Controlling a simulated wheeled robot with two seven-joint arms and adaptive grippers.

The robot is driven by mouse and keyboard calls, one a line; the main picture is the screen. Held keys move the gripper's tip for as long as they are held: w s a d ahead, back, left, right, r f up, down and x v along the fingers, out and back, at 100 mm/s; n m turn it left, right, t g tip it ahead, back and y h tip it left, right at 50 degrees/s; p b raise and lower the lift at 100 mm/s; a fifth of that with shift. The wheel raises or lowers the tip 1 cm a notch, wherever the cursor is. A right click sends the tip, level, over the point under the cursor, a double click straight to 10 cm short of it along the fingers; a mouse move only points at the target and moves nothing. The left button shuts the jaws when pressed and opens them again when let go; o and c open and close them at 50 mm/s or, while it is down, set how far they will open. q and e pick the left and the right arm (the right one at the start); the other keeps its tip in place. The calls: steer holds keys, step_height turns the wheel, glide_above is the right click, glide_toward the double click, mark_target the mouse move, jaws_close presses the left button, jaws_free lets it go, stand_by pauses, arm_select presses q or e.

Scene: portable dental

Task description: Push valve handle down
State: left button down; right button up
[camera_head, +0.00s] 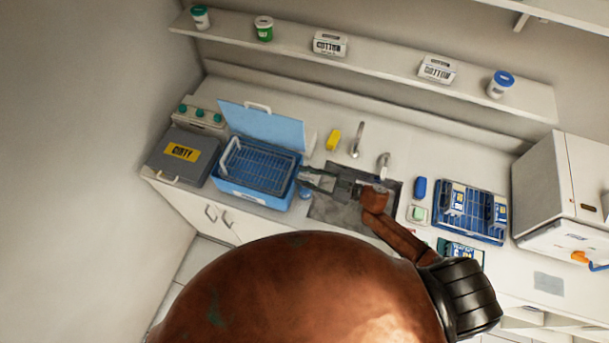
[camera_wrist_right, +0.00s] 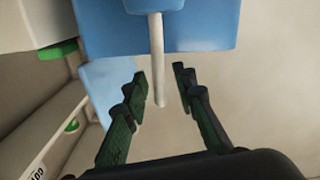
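A blue tub (camera_head: 250,191) with a raised light-blue lid (camera_head: 262,125) stands on the counter, left of the sink. In the right wrist view, a pale rod (camera_wrist_right: 157,60) extends from a blue body (camera_wrist_right: 200,22). It looks like the valve handle and lies between the spread fingers. A thin pale strip (camera_head: 311,143) beside the lid may be the same rod; I cannot tell. My right gripper (camera_head: 303,177) is open at the tub's right side; its fingers also show in the right wrist view (camera_wrist_right: 159,78). Contact with the rod is not clear. My left gripper is out of view.
A grey box marked dirty (camera_head: 180,155) stands left of the tub. The sink (camera_head: 340,212), faucet (camera_head: 357,140) and a yellow block (camera_head: 333,139) are near my right gripper. A blue rack (camera_head: 470,212) and a white machine (camera_head: 563,190) stand farther right.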

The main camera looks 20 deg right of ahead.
steer(key=v, duration=1.2)
stand_by(0.4)
